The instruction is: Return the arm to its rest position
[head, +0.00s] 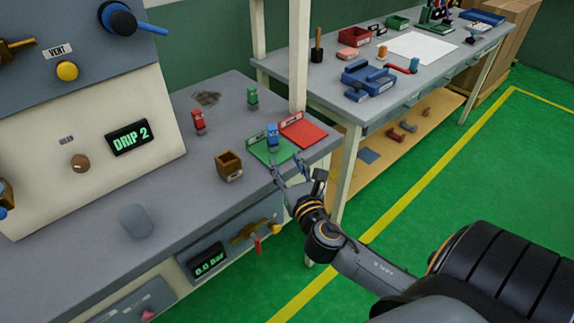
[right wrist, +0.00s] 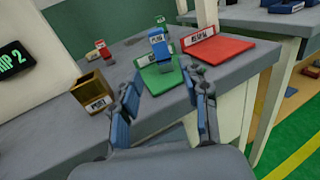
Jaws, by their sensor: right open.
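My right gripper (head: 290,172) is open and empty at the front edge of the grey bench (head: 185,190). Its two fingers (right wrist: 160,84) are spread apart in the right wrist view. A blue clip (head: 272,135) stands on the green tray (head: 265,154), apart from and beyond the fingers; it also shows in the right wrist view (right wrist: 159,50). A red clip (head: 198,122) and a green clip (head: 252,96) stand farther back on the bench. My left gripper is out of view.
A red tray (head: 310,135) adjoins the green tray. A brown open box (head: 229,166) and a grey cylinder (head: 135,220) stand on the bench. A panel (head: 90,150) reading "DRIP 2" rises at left. Green floor (head: 470,180) is open at right.

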